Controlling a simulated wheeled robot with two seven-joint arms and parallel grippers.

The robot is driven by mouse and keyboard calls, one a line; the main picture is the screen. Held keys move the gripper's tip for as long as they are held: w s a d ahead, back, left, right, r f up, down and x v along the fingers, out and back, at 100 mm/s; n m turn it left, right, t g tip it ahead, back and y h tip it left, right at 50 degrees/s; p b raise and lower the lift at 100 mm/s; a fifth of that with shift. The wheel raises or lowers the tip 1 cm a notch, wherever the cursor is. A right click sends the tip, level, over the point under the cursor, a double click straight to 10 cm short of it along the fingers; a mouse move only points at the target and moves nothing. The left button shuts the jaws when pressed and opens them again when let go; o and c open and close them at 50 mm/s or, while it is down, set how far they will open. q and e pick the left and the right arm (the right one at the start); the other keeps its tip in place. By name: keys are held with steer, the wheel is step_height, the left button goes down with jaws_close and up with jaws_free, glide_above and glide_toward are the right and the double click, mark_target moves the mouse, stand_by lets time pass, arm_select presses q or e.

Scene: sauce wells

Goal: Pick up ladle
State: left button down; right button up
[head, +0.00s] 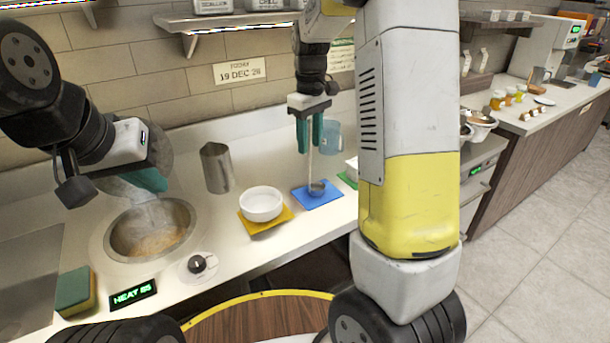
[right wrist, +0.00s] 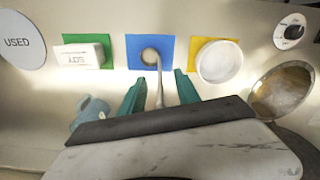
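The ladle (head: 317,188) is small and metallic, its bowl resting on a blue mat (head: 332,197) and its thin handle rising upward. My right gripper (head: 311,148) points down above it. In the right wrist view my right gripper (right wrist: 160,76) has its teal fingers apart, with the ladle (right wrist: 159,88) handle between them and a gap on both sides. My left gripper (head: 150,181) hangs over the round heated well (head: 120,243) at the left. Only part of its teal fingers shows, so its opening is unclear.
A white bowl (head: 262,204) stands on a yellow mat (head: 266,226), left of the blue mat. A metal cup (head: 216,167) and a blue pitcher (head: 331,138) stand behind.

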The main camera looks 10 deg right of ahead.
mark_target(310, 119)
jaws_close()
steer(key=shift+r, duration=0.15)
steer(key=shift+r, duration=0.6)
step_height(310, 119, up, 2)
steer(key=shift+r, duration=0.1)
steer(key=s+a, duration=0.1)
steer(key=s, duration=0.7)
steer(key=s+a+r, duration=0.1)
steer(key=s+a, duration=0.1)
steer(key=s, duration=0.5)
steer(key=shift+s+a+r, duration=0.2)
steer(key=shift+s+a, duration=0.1)
steer(key=shift+s, duration=0.05)
